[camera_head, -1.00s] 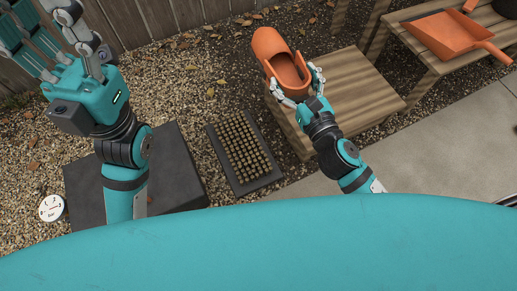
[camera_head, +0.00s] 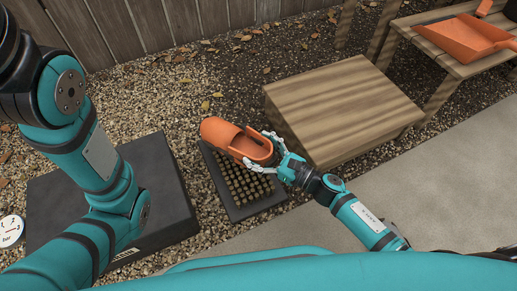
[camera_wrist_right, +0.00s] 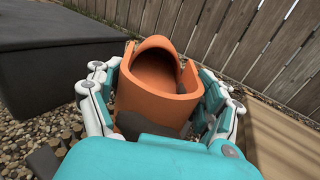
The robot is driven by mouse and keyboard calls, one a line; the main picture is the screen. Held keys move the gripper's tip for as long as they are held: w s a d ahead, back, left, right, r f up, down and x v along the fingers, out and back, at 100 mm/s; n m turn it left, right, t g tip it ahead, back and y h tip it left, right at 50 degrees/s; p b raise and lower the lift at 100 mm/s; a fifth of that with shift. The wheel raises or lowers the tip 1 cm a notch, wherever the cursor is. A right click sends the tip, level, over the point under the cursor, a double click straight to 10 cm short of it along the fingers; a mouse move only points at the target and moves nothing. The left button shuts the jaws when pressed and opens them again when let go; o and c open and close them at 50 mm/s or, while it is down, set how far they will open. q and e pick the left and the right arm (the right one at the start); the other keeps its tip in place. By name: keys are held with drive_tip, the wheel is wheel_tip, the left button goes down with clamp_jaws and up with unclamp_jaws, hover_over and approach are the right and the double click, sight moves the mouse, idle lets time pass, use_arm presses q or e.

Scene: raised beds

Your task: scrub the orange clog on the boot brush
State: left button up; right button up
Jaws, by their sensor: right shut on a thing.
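The orange clog (camera_head: 222,135) is held by its heel end in my right gripper (camera_head: 266,150), its toe pointing left and away. In the right wrist view the clog (camera_wrist_right: 155,100) sits between the fingers of my right gripper (camera_wrist_right: 158,105), which press on both its sides. The boot brush (camera_head: 250,207) is a dark flat tray with rows of tan bristles on the gravel. The clog is over the far part of the brush and hides some of its bristles. I cannot tell whether the clog touches them. My left arm is at the left; its gripper is out of frame.
A wooden slatted bench (camera_head: 340,100) stands right of the brush, its top bare. A dark grey block (camera_head: 165,215) lies left of the brush. An orange dustpan (camera_head: 465,38) rests on another bench (camera_head: 430,50) at top right. A white dial (camera_head: 11,229) is at the left edge.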

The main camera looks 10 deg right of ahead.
drive_tip(key=shift+f+b, duration=2.35)
drive_tip(key=shift+f, duration=0.75)
drive_tip(key=shift+f+b, duration=0.55)
drive_tip(key=shift+f, duration=0.05)
